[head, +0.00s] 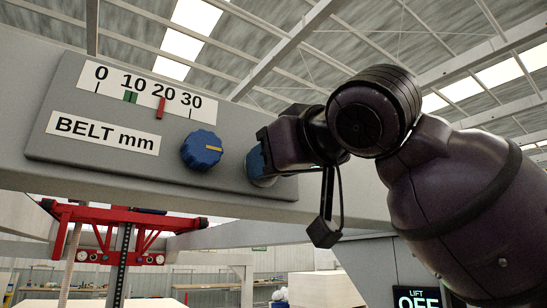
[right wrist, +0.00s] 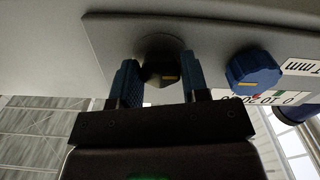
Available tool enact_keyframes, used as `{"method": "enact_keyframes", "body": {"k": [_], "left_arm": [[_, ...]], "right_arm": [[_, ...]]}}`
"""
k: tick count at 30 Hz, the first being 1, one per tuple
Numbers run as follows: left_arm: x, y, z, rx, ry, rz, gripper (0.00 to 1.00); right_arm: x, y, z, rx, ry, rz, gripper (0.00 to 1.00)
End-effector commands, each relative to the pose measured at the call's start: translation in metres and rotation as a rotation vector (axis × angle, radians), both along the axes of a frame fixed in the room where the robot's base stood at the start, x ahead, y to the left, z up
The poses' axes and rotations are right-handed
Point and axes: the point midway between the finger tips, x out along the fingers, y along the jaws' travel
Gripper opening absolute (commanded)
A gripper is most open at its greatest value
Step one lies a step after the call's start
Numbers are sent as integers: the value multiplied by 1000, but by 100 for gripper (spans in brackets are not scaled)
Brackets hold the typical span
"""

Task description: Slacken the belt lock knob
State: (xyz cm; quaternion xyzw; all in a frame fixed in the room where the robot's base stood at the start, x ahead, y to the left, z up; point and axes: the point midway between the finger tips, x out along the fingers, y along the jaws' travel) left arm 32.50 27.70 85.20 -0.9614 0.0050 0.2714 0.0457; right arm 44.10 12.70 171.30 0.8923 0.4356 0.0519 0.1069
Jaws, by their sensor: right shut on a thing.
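A grey panel (head: 80,78) on the beam carries a "BELT mm" scale (head: 145,88) from 0 to 30. A red pointer (head: 161,107) stands near 20 and a green mark (head: 130,96) near 10. My left gripper is out of view.
The blue knob also shows in the right wrist view (right wrist: 253,69), close beside the gripper. A red frame (head: 125,220) hangs below the beam. A "LIFT OFF" display (head: 417,298) is at the lower right.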

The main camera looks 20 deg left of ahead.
Motion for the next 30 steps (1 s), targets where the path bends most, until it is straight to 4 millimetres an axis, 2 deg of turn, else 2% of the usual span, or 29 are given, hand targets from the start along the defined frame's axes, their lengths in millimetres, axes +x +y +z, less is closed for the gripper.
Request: {"method": "enact_keyframes", "body": {"k": [12, 29, 30], "left_arm": [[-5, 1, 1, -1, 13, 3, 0], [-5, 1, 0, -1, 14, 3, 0], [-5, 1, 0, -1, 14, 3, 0]], "right_arm": [[0, -1, 1, -127, -164, 0, 18], [0, 0, 1, -145, -189, 1, 18], [0, 0, 1, -145, -189, 1, 48]]}}
